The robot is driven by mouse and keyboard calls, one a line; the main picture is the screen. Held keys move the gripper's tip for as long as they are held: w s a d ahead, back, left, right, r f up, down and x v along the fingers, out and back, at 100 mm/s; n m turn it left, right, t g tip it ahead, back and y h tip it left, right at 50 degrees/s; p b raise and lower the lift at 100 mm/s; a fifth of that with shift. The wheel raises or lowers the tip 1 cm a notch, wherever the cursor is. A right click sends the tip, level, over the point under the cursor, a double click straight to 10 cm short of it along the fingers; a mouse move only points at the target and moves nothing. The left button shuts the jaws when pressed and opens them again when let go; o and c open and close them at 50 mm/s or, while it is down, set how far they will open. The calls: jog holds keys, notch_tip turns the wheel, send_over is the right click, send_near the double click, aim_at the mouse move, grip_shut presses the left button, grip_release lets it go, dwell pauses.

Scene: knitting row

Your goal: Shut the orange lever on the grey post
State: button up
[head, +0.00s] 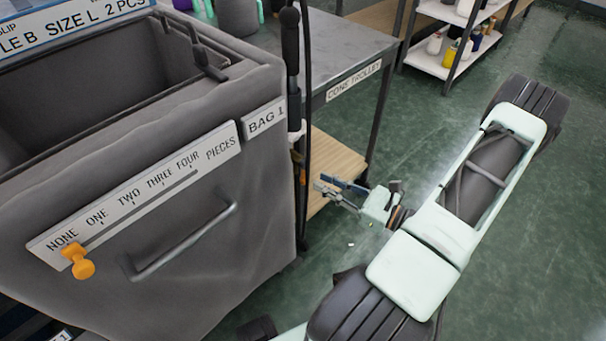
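A thin dark grey upright post (293,75) stands at the right edge of the grey bag. A small orange part (298,158) shows low beside it, partly hidden by the bag's edge; it may be the lever, but its position cannot be made out. My gripper (319,183) is to the right of and a little below this orange part, apart from it in the picture. Its two fingers look spread, with nothing seen between them.
The grey bag (200,285) has an orange slider knob (82,262) at NONE and a handle (185,243). The cone trolley (345,45) stands behind the post, with a wooden lower shelf (335,160). Green floor (520,270) is clear at right.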

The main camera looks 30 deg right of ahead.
aim_at(304, 177)
jog(key=b+x, duration=0.1)
jog(key=x, duration=0.6)
grip_shut()
